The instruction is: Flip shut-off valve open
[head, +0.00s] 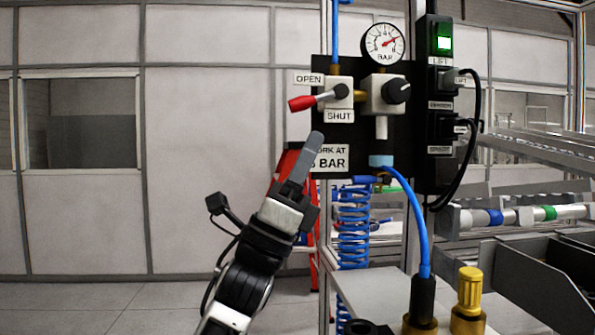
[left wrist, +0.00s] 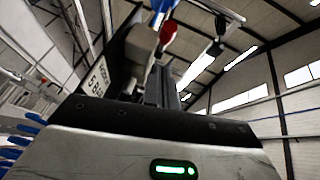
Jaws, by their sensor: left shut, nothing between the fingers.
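The shut-off valve (head: 340,97) is a grey block on the black panel, with labels OPEN above and SHUT below. Its red-tipped lever (head: 318,98) points left and slightly down, between the two labels. The red grip also shows in the left wrist view (left wrist: 168,31). My left gripper (head: 316,137) is shut and empty, its fingers pointing up just below the lever's red end, seemingly apart from it. In the left wrist view the dark fingers (left wrist: 162,85) reach up toward the red grip. My right gripper is not in view.
A pressure gauge (head: 383,43) and a regulator with a black knob (head: 397,90) sit right of the valve. A blue coiled hose (head: 353,225) and a blue hose (head: 416,215) hang below. The space left of the panel is free.

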